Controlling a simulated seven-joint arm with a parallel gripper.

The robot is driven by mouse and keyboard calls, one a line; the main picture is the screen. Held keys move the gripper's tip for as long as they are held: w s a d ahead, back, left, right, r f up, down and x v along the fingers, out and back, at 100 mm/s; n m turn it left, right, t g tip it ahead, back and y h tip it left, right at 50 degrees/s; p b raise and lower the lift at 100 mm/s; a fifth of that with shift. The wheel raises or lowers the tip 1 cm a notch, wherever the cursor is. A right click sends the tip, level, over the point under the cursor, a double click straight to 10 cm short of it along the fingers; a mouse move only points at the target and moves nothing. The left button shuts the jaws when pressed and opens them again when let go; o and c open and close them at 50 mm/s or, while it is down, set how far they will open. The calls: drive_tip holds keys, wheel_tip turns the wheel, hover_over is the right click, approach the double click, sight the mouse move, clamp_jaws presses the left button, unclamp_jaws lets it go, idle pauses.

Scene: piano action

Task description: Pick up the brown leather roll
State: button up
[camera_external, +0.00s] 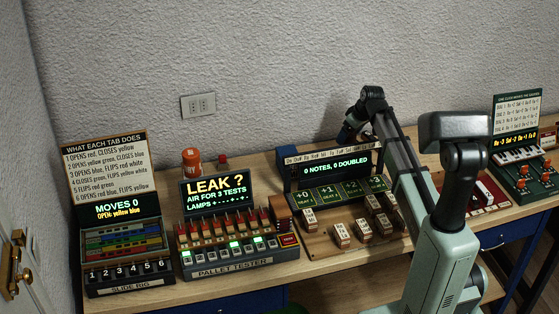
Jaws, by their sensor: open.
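I cannot make out a brown leather roll for certain in the external view. My gripper (347,138) is the dark end of my arm, at the back of the bench close to the wall. It is above and behind the "0 notes, 0 doubled" display panel (336,167). The fingertips are small and dark, and partly hidden by the panel. My gripper is open, and I see nothing held in it.
An orange jar (191,162) stands behind the "Leak?" pallet tester (237,262). The slide rig (124,274) is at the left. Several lettered blocks (342,235) stand before the display panel. A red-based device (487,196) is right of my arm.

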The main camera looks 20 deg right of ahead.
drive_tip(key=shift+w+a+f, duration=0.1)
drive_tip(key=shift+w+f, duration=0.1)
drive_tip(key=shift+f, duration=0.3)
drive_tip(key=c, duration=1.5)
